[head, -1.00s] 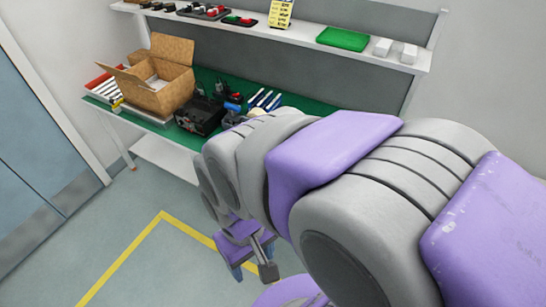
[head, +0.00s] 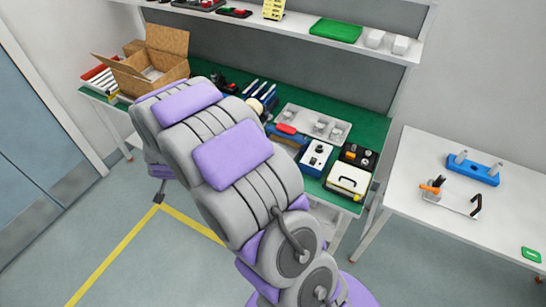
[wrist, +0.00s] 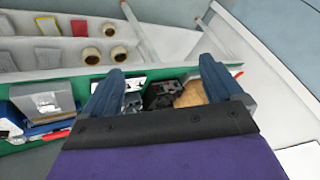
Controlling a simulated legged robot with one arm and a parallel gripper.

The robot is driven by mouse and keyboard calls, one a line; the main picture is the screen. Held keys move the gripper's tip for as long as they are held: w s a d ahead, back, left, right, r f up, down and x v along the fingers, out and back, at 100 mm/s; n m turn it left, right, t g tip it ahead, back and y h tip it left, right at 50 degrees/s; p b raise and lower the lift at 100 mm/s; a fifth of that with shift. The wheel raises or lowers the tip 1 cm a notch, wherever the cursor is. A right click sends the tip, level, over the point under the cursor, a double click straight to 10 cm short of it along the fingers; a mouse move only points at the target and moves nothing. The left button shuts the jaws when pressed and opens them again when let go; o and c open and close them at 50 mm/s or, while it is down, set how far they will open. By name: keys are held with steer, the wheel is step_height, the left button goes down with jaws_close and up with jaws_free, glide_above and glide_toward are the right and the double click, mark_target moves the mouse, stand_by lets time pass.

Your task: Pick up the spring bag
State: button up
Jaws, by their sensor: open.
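I cannot make out a spring bag for certain in either view. In the wrist view, flat packets lie on a white shelf (wrist: 108,35): a yellow one (wrist: 48,26), a red-toned one (wrist: 79,28) and a grey one (wrist: 47,55). Any of these could be bags, but they are too blurred to tell. My gripper (wrist: 161,66) is open, its two blue fingers wide apart with nothing held between them. Beyond the fingers, dark items and a tan object (wrist: 190,94) lie on the green surface. In the head view my arm hides the gripper.
The green-topped bench (head: 368,122) carries an open cardboard box (head: 162,50), a metal tray (head: 338,129) and several tools. A shelf (head: 385,51) runs above it. A white table (head: 430,160) stands at right with a blue fixture (head: 475,173). Floor at left is clear.

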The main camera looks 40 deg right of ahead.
steer(key=w+d+f+m+t+h, duration=0.1)
steer(key=w+d+f+m+h, duration=0.15)
steer(key=d+f, duration=0.4)
steer(key=w+d+f+m+h, duration=0.2)
steer(key=d+f+h, duration=0.25)
steer(key=f, duration=0.35)
steer(key=s+d+f+m+h+p, duration=0.2)
steer(key=s+d+f+h, duration=0.4)
steer(key=s+d+h, duration=0.55)
steer(key=shift+g+y, duration=0.5)
steer(key=shift+y, duration=0.35)
steer(key=shift+s+d+f+b+x, duration=0.15)
steer(key=shift+b+x, duration=0.3)
steer(key=shift+x, duration=2.6)
steer(key=shift+s+d+f+b+x, duration=0.15)
steer(key=shift+s+b+x, duration=0.2)
steer(key=shift+x, duration=2.7)
steer(key=shift+s+a+f+b+x, duration=0.15)
steer(key=shift+b+x, duration=0.35)
steer(key=shift+x, duration=2.55)
steer(key=shift+d, duration=0.1)
steer(key=c, duration=1.2)
steer(key=shift+o, duration=0.2)
steer(key=shift+r, duration=0.1)
